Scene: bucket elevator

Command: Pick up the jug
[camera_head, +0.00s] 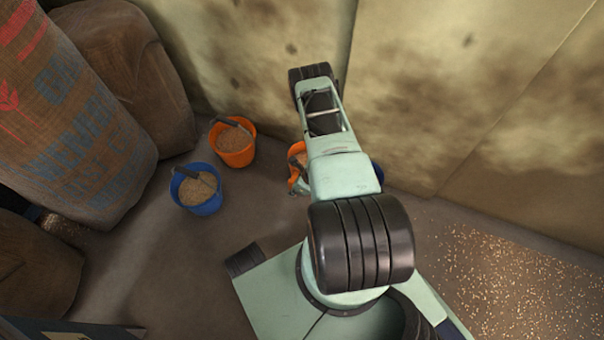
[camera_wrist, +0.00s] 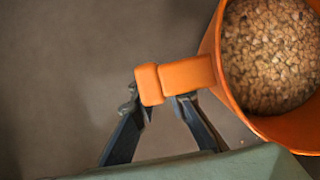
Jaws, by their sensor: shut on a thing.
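The orange jug (camera_wrist: 205,72) is on the right in the wrist view, full of tan pellets, with its handle reaching left. My gripper (camera_wrist: 156,95) is shut on the handle, a dark finger on each side of it. In the head view a small part of the jug (camera_head: 296,152) shows left of my arm; the arm hides the rest. My gripper is mostly hidden there too. I cannot tell whether the jug touches the floor.
An orange bucket (camera_head: 234,153) and a blue bucket (camera_head: 203,205), both holding grain, stand on the floor to the left. Large sacks (camera_head: 75,130) lean at the far left. A stained wall (camera_head: 430,80) stands behind. Grain lies spilled (camera_head: 500,275) at lower right.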

